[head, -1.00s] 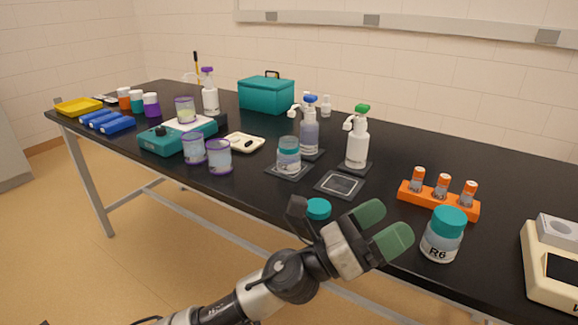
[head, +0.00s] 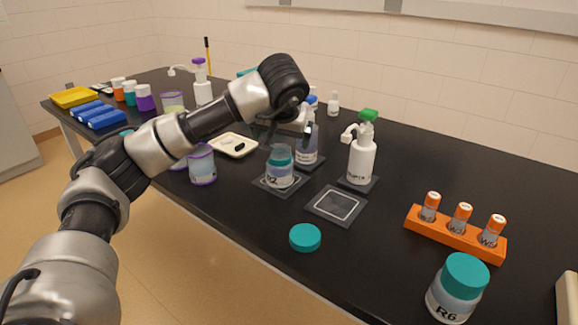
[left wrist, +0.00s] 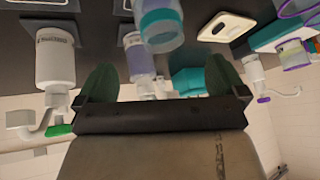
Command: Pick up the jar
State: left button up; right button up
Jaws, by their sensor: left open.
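A clear jar marked R2 (head: 280,170), with a teal band at its neck, stands upright on a dark square mat (head: 263,184) near the table's front edge. My left gripper (head: 282,132) is above and behind it in the head view, partly hidden by my own wrist. In the left wrist view its two green fingers (left wrist: 161,80) are spread apart and empty, and the jar (left wrist: 161,28) shows upside down beyond them. A second jar, R6 (head: 457,290), with a teal lid, stands at the right front. A teal lid (head: 305,237) lies loose on the table. My right gripper is not in view.
A spray bottle (head: 307,150) stands close behind the R2 jar, and a white pump bottle (head: 361,162) to its right. An orange vial rack (head: 455,235) is at right. A purple-rimmed cup (head: 202,165) is at left.

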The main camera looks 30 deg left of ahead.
aim_at(281, 157)
pick_arm(q)
jog(key=x, duration=0.3)
jog(key=shift+s+a+f, duration=0.15)
jog(key=shift+s+f, duration=0.05)
jog(key=shift+f, duration=0.25)
jog(key=x, duration=0.6)
jog(key=shift+d, duration=0.2)
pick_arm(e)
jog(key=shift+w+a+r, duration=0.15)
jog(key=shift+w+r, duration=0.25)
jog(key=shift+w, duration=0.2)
pick_arm(q)
jog(key=c, duration=1)
jog(key=shift+c, duration=0.2)
jog(key=shift+r, duration=0.1)
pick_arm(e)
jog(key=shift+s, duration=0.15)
